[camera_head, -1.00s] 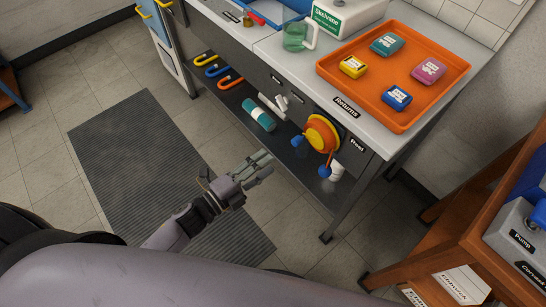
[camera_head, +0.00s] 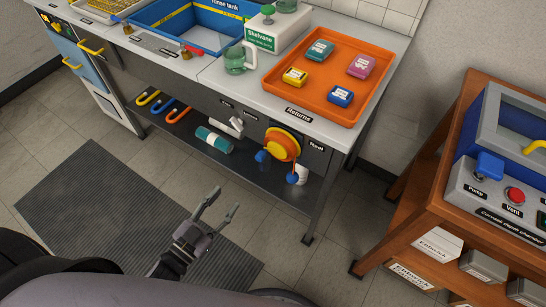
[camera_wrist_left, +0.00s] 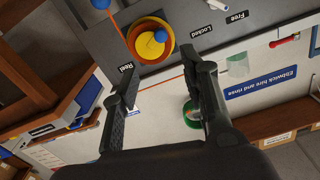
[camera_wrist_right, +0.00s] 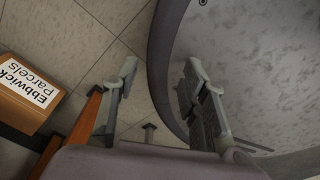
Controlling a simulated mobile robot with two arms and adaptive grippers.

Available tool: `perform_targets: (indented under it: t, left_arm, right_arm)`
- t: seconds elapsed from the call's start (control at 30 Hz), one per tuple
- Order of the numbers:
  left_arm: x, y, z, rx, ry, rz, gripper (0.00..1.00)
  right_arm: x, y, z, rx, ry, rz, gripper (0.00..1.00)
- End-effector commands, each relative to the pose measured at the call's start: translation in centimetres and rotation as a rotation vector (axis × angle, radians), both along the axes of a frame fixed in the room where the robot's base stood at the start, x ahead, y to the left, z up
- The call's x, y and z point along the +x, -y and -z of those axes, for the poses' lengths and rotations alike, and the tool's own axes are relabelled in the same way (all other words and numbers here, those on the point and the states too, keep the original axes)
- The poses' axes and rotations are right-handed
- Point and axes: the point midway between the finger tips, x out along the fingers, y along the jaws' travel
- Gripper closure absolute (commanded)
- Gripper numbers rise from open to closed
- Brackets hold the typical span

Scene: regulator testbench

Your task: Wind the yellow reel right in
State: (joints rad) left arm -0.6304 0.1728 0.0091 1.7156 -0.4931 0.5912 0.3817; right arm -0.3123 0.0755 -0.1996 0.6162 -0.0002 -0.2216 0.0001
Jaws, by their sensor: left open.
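The yellow reel (camera_head: 281,148), an orange-rimmed drum, is mounted on the bench's front panel beside a "Reel" label. A blue knob (camera_head: 262,156) sticks out from it. A second blue ball (camera_head: 292,178) hangs below. In the left wrist view the reel (camera_wrist_left: 138,47) shows its blue knob (camera_wrist_left: 160,36) and an orange cord (camera_wrist_left: 117,22). A pale lever (camera_head: 236,124) sits left of the reel; the left wrist view shows "Locked" and "Free" labels. My left gripper (camera_head: 215,205) is open and empty, apart from the reel. My right gripper (camera_wrist_right: 161,68) is open and empty.
A teal cylinder (camera_head: 213,139) and colored hooks (camera_head: 172,115) are at the bench's lower shelf. An orange tray (camera_head: 301,84) with small boxes stands on top. A wooden cart (camera_head: 425,190) is at right. The floor around the grey mat (camera_head: 90,205) is clear.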

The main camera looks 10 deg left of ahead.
Motion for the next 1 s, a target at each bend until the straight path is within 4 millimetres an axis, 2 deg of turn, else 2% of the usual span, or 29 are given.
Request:
perform_targets:
  t: [0.13, 0.27, 0.47, 0.8, 1.0]
  left_arm:
    - [-0.3, -0.5, 0.0, -0.071, -0.029, -0.018, 0.59]
    - [1.0, 0.0, -0.1, -0.073, -0.027, -0.018, 0.59]
    - [4.9, 1.4, -0.2, -0.073, -0.024, -0.017, 0.59]
    - [11.8, 3.9, -0.1, -0.072, -0.025, -0.017, 0.59]
    - [14.6, 4.9, 0.0, -0.07, -0.027, -0.018, 0.59]
  right_arm:
    - [0.2, -0.1, -0.2, 0.001, 0.003, 0.0, 0.6]
    - [1.2, 0.0, -0.3, 0.001, 0.015, -0.001, 0.6]
    - [2.1, 0.2, -0.8, -0.002, 0.03, -0.002, 0.6]
    - [1.3, 0.5, -1.1, -0.004, 0.019, -0.003, 0.6]
    - [1.0, 0.5, -1.1, -0.005, 0.014, -0.003, 0.6]
